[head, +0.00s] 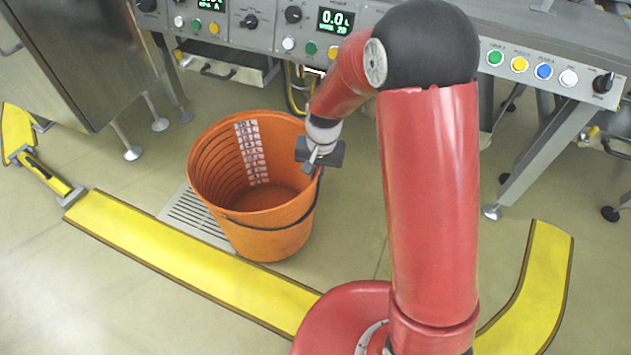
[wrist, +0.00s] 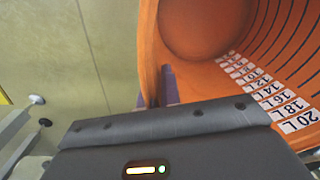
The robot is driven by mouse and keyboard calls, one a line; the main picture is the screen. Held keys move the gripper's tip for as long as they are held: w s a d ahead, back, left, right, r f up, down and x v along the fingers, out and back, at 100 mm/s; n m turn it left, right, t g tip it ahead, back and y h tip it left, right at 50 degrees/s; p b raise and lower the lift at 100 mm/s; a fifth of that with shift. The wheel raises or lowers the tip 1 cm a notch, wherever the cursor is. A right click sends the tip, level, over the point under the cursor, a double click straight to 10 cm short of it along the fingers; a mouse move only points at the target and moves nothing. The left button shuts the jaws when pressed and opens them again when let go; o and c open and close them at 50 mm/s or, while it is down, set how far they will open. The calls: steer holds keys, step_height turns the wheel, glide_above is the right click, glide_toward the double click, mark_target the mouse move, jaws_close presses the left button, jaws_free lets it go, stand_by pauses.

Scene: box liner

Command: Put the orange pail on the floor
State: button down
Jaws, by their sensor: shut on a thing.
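The orange pail (head: 265,232) is upright and open at the top, with a white litre scale inside and a dark handle hanging across its front. It is over or on the floor beside the drain grate; I cannot tell whether its base touches the floor. My gripper (head: 316,168) is shut on the right side of its rim. In the wrist view the pail (wrist: 200,40) fills the upper right, and its wall runs between the fingers of my gripper (wrist: 163,88). The pail looks empty.
Yellow floor strips (head: 190,258) run in front and at right (head: 535,285). The control panel bench (head: 520,62) stands behind, on metal legs. A steel cabinet (head: 80,60) is at left. Floor right of the pail is clear.

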steer(key=shift+f+b, duration=0.35)
steer(key=shift+f, duration=1.5)
steer(key=shift+f, duration=0.2)
steer(key=c, duration=1.6)
jaws_free()
